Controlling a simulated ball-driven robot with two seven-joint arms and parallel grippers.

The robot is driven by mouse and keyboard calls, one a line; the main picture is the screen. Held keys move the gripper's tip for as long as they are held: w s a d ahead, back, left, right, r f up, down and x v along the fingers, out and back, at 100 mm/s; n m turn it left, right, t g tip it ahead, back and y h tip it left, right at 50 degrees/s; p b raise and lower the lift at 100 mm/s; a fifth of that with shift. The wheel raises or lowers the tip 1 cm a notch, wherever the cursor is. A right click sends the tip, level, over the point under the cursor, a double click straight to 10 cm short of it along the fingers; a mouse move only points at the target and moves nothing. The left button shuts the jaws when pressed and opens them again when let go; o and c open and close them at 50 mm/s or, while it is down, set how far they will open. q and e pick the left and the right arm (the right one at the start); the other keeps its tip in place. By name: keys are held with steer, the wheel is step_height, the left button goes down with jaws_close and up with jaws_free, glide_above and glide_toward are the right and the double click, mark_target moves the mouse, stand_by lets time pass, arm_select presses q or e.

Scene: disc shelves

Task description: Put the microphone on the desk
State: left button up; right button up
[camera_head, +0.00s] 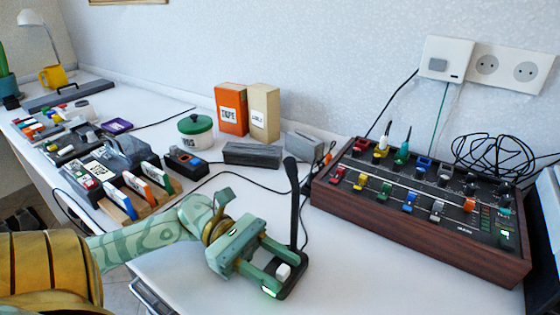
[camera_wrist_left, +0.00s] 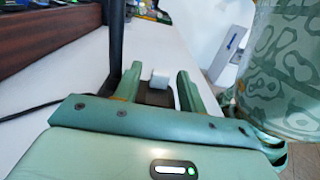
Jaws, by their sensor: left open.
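The microphone is a black gooseneck stem (camera_head: 292,195) on a dark base with a white button (camera_head: 283,271). It stands upright on the white desk (camera_head: 365,270), near the front edge. My left gripper (camera_head: 284,278) is open, low over the base, with one finger on each side of the white button. The left wrist view shows the stem (camera_wrist_left: 117,38) just left of the fingers, and the white button (camera_wrist_left: 160,77) between the fingertips. Part of the base is hidden by the gripper; I cannot tell whether the fingers touch it. My right gripper is not in view.
A wood-sided mixer (camera_head: 420,225) stands to the right. Behind are a grey box (camera_head: 252,155), a green-lidded pot (camera_head: 196,132), an orange box (camera_head: 231,108) and a cream box (camera_head: 264,112). A cassette rack (camera_head: 125,195) is at left. Cables cross the desk. Its front right is clear.

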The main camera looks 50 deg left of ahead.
arm_select(q)
steer(key=p+v, duration=0.1)
steer(key=v, duration=0.5)
steer(key=shift+s+a, duration=0.15)
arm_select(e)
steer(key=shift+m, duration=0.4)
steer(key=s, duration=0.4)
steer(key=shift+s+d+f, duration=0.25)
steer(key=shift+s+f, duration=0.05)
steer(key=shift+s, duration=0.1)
